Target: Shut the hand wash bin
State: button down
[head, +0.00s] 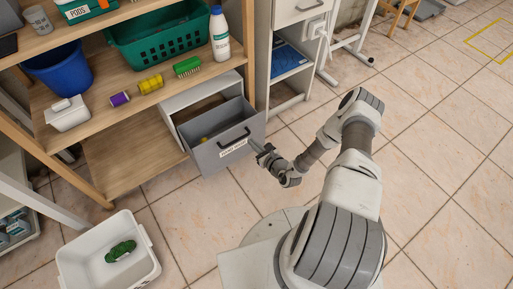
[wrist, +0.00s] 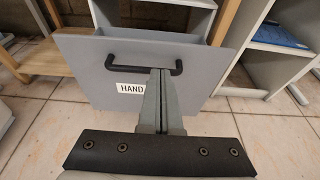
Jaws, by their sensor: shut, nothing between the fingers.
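The hand wash bin (head: 222,150) is a grey drawer-like bin, pulled out of its white housing (head: 201,96) on the low shelf. Its front has a black handle and a white label, and a small yellow thing lies inside. In the wrist view the bin's front panel (wrist: 105,62) fills the upper middle, with the label reading "HAND" and the rest covered by my fingers. My gripper (head: 262,150) is shut and empty, at the right part of the bin front. In the wrist view its fingertips (wrist: 160,72) overlap the handle (wrist: 178,68); I cannot tell whether they touch.
The wooden shelf unit (head: 120,131) holds a blue bin (head: 60,70), a green basket (head: 157,42), a white bottle (head: 219,35) and spools. A white tub (head: 75,266) stands on the floor at lower left. A white cabinet (head: 290,92) stands right of the bin.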

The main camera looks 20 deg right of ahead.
aim_at(237, 127)
jog(key=b+x, duration=0.1)
jog(key=x, duration=0.1)
jog(key=b+x, duration=0.1)
jog(key=x, duration=0.2)
jog(key=b+x, duration=0.1)
jog(key=x, duration=0.1)
jog(key=shift+w+a+r, duration=0.1)
jog(key=shift+w+r, duration=0.1)
jog(key=shift+w, duration=0.3)
jog(key=shift+w+a+r, duration=0.1)
jog(key=shift+w+a, duration=0.1)
jog(key=shift+w, duration=0.3)
jog(key=shift+w, duration=0.1)
